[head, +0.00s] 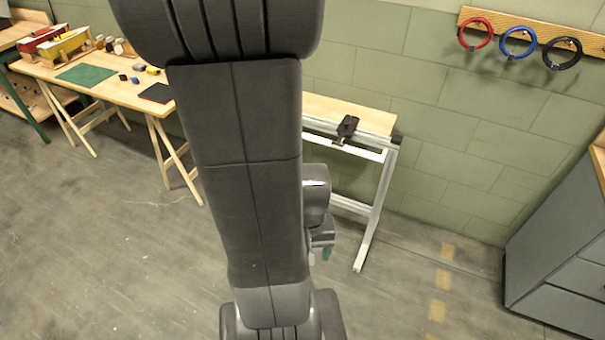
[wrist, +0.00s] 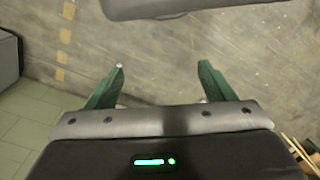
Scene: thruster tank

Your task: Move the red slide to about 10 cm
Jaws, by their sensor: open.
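No red slide shows in either view. In the head view, an aluminium frame (head: 377,205) stands against the wall, partly hidden behind my arm. A black block (head: 347,127) sits on its rail near the right end; whether it belongs to a slide I cannot tell. In the wrist view, my gripper (wrist: 161,80) has its two green fingers apart, with nothing between them but floor behind. In the head view, my gripper (head: 327,252) shows only as a small green tip beside my arm, clear of the frame.
A wooden trestle table (head: 120,92) with a green mat (head: 86,75) and small items stands at the left. Red, blue and black cable coils (head: 518,42) hang on the wall rack. A grey cabinet (head: 565,255) stands at the right. The floor in front is clear.

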